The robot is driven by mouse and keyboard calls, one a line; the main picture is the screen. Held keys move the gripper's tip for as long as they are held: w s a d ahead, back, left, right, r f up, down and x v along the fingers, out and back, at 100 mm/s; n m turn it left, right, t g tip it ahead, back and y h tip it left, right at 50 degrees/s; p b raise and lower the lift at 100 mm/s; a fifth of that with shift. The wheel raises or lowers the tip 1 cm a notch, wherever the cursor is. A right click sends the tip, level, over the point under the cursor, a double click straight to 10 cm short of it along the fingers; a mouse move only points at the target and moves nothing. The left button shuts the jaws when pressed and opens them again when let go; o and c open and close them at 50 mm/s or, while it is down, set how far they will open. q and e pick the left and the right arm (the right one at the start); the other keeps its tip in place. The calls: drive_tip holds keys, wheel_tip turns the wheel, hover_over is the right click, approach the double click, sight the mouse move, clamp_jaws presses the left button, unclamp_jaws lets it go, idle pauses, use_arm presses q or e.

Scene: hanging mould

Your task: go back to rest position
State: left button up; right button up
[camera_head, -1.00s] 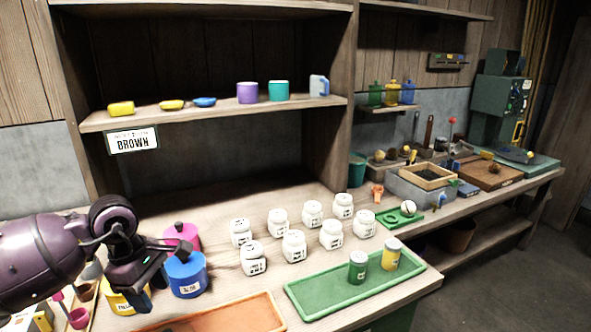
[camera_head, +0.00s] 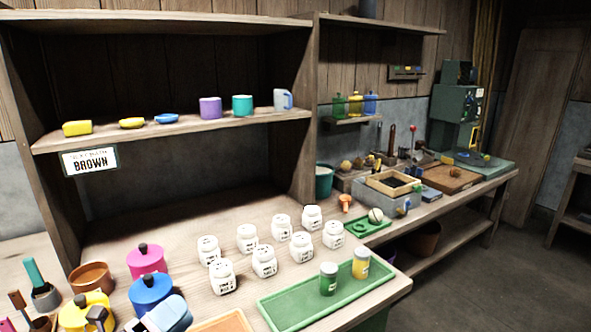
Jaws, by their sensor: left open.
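Only the tips of my left gripper (camera_head: 131,319) show in the head view, at the bottom edge left of centre. A dark finger is in front of the yellow pot (camera_head: 72,312) and a pale blue one in front of the blue pot (camera_head: 151,293). The fingers are apart with nothing seen between them; the rest of the hand is cut off by the picture's edge. My right gripper is not in view.
Several white labelled jars (camera_head: 222,277) stand on the bench behind the green tray (camera_head: 290,312), which holds a green jar (camera_head: 328,278) and a yellow jar (camera_head: 361,263). A pink pot (camera_head: 146,261) is nearby. The shelf (camera_head: 190,131) overhangs the bench. Floor at right is free.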

use_arm(q)
drive_tip(key=s+a+f+n+g+y, duration=0.1)
drive_tip(key=s+a+f+n+y, duration=0.2)
drive_tip(key=a+f+n+y, duration=0.45)
drive_tip(key=s+a+f+n+g+y, duration=0.1)
drive_tip(key=s+a+f+n+y, duration=0.25)
drive_tip(key=n+y, duration=0.75)
drive_tip(key=s+d+f+n+g+h, duration=0.1)
drive_tip(key=s+f+n+g+h, duration=0.1)
drive_tip(key=s+f+n+g, duration=0.35)
drive_tip(key=s+f+n+g+h, duration=0.1)
drive_tip(key=s+f+n+g, duration=0.15)
drive_tip(key=s, duration=0.55)
drive_tip(key=s+d+f+n+g+h, duration=0.1)
drive_tip(key=s+f+n+g+h, duration=0.1)
drive_tip(key=s+f+n+g, duration=0.3)
drive_tip(key=w+f+m+t, duration=0.2)
drive_tip(key=w+f+t, duration=0.4)
drive_tip(key=t, duration=0.3)
drive_tip(key=shift+w+d, duration=0.15)
drive_tip(key=shift+w, duration=0.65)
